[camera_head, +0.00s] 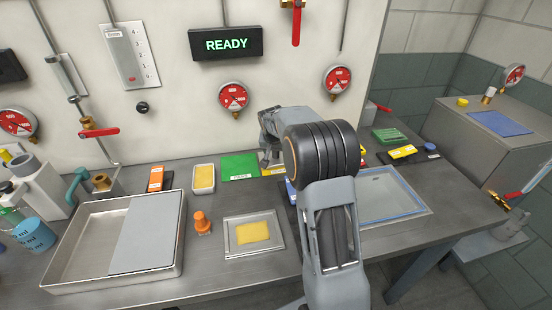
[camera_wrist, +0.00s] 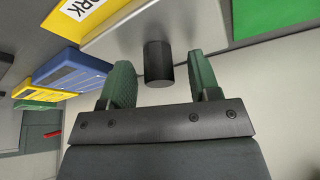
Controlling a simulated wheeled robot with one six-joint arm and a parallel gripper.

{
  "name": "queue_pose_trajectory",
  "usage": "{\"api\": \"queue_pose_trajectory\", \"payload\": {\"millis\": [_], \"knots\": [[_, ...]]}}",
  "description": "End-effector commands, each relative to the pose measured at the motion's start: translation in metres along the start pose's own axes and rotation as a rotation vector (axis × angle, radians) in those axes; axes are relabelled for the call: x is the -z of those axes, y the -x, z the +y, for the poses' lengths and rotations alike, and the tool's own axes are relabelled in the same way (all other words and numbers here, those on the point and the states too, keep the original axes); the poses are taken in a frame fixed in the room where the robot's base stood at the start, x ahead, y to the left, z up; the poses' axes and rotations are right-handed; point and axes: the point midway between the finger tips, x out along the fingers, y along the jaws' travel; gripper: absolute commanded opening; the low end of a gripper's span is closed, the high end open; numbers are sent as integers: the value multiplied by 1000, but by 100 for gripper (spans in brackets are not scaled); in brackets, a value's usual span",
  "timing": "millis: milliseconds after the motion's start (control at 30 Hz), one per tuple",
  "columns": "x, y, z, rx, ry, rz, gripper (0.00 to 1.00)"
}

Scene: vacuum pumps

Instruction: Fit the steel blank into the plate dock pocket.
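In the wrist view my gripper (camera_wrist: 158,66) is open, with a dark green finger on each side of a short black knob (camera_wrist: 158,62). Gaps show between the knob and both fingers. The knob stands on a pale metal plate (camera_wrist: 132,30), which looks like the steel blank. In the head view my gripper (camera_head: 268,158) is at the back of the bench, beside a green card; my arm hides most of this spot. A square grey metal plate with a yellow recessed centre (camera_head: 253,232) lies in front. It may be the plate dock, but I cannot read a label.
A large metal tray (camera_head: 80,245) with a grey panel lies at left. An orange knob (camera_head: 202,223) stands left of the square plate. A green card (camera_head: 238,166) and a yellow-topped block (camera_head: 204,178) lie behind. A blue-rimmed tray (camera_head: 392,213) is at right.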

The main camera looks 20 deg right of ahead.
Motion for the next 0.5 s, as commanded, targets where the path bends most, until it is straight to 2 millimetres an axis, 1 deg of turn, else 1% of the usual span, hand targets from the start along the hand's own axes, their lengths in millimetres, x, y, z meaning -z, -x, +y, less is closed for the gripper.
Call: {"api": "queue_pose_trajectory", "payload": {"millis": [33,67,500], "knots": [[0,0,0,0,0,0,52],[0,0,0,0,0,0,49],[0,0,0,0,0,0,6]]}}
